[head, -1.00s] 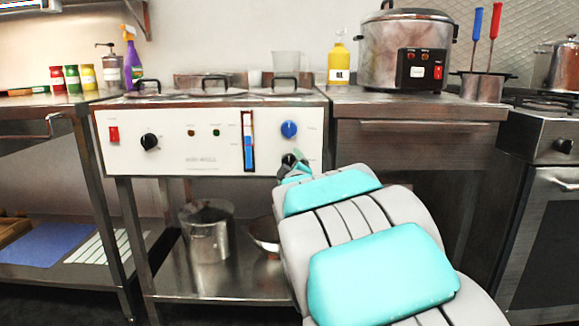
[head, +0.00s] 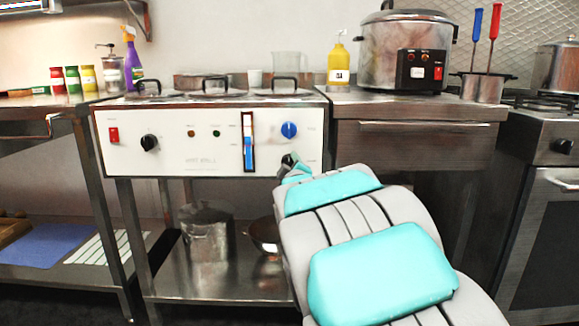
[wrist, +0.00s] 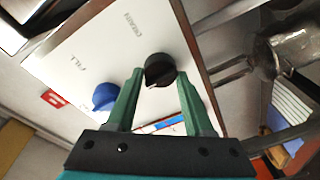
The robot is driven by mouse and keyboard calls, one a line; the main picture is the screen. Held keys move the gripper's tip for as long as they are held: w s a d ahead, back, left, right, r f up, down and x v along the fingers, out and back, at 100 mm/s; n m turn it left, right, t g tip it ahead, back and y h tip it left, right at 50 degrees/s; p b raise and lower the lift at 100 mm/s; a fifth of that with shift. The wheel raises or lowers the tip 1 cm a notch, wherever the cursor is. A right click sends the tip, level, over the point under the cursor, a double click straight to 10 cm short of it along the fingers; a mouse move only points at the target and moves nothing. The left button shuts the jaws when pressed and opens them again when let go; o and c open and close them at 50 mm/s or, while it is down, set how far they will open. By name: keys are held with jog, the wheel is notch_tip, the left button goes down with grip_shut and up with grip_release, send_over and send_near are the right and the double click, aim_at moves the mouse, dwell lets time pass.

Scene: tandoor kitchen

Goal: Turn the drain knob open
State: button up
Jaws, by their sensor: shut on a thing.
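The white control panel (head: 215,160) faces me in the head view. The black drain knob (wrist: 160,70) is near the DRAIN label in the wrist view. My gripper (wrist: 162,72) is shut on this knob, with one green finger on each side. In the head view my gripper (head: 290,162) is at the panel's lower right and mostly hides the knob. The blue knob (head: 289,130) is just above it and also shows near the FILL label in the wrist view (wrist: 105,96).
A second black knob (head: 149,142) and a red switch (head: 114,134) are on the panel's left. A blue level gauge (head: 249,142) is left of my gripper. A metal pot (head: 208,235) and a bowl (head: 265,235) stand on the shelf below. A steel cabinet (head: 415,145) is at right.

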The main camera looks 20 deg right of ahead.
jog(key=shift+f+m, duration=0.1)
jog(key=shift+m, duration=0.3)
grip_shut()
jog(key=m+h+b, duration=0.1)
jog(key=m, duration=0.8)
jog(key=m+h, duration=0.1)
jog(key=m, duration=0.8)
jog(key=shift+f+t+h+b, duration=0.2)
jog(key=shift+t+h+b, duration=0.15)
jog(key=shift+t+h, duration=0.05)
jog(key=shift+m, duration=0.5)
jog(key=o, duration=1.3)
grip_release()
jog(key=shift+r, duration=0.1)
jog(key=shift+s, duration=0.15)
